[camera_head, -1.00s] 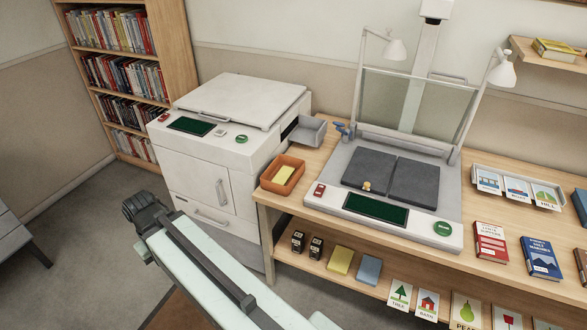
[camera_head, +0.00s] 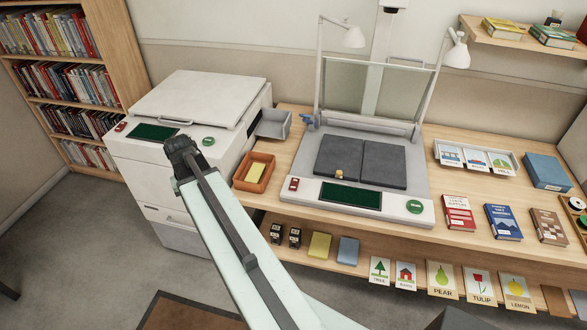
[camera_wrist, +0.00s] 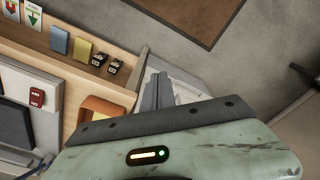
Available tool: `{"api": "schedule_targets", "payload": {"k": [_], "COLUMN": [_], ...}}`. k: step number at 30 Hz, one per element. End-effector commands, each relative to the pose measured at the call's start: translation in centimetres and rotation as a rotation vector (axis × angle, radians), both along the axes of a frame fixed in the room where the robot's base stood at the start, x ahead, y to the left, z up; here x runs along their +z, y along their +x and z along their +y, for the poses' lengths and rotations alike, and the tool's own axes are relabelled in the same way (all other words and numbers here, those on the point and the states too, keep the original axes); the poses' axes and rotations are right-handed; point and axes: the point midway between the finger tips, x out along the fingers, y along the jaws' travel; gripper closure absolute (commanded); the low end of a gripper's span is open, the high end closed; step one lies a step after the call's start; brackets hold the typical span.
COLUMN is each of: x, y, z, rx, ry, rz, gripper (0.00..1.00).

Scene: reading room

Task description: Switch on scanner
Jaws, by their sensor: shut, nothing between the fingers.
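The scanner (camera_head: 318,200) is a grey flatbed on the table with a raised glass lid and two white lamps. Its front edge has a red rocker switch (camera_head: 293,184), a dark green screen (camera_head: 350,195) and a round green button (camera_head: 415,206). The red switch also shows in the wrist view (camera_wrist: 37,97). In the wrist view my fingers (camera_wrist: 157,92) are together and empty.
The white copier (camera_head: 205,95) has its own red switch (camera_head: 120,127), screen and green button. An orange tray (camera_head: 245,186) lies between copier and scanner. Books and picture cards (camera_head: 440,279) fill the table's right and lower shelf.

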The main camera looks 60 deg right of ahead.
Motion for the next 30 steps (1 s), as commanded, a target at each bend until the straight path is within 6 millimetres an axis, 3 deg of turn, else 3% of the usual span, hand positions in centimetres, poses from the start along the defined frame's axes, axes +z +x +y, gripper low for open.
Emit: {"api": "schedule_targets", "payload": {"k": [1, 3, 6, 10, 12, 15, 25, 30], "x": [2.1, 3.4, 4.9, 6.1, 6.4, 6.5, 6.3, 5.1], "y": [-1.1, -3.8, -8.4, -13.7, -15.6, -16.9, -17.0, -16.9], "z": [-5.9, -13.0, -21.4, -28.4, -30.4, -31.7, -31.7, -31.8], "rx": [-0.116, -0.269, -0.455, -0.625, -0.677, -0.712, -0.713, -0.712], "ry": [-0.008, -0.023, -0.042, -0.061, -0.068, -0.073, -0.073, -0.074], "rz": [-0.011, -0.027, -0.047, -0.063, -0.069, -0.072, -0.072, -0.072], "gripper": [1.00, 1.00, 1.00, 1.00, 1.00, 1.00, 1.00, 1.00]}}
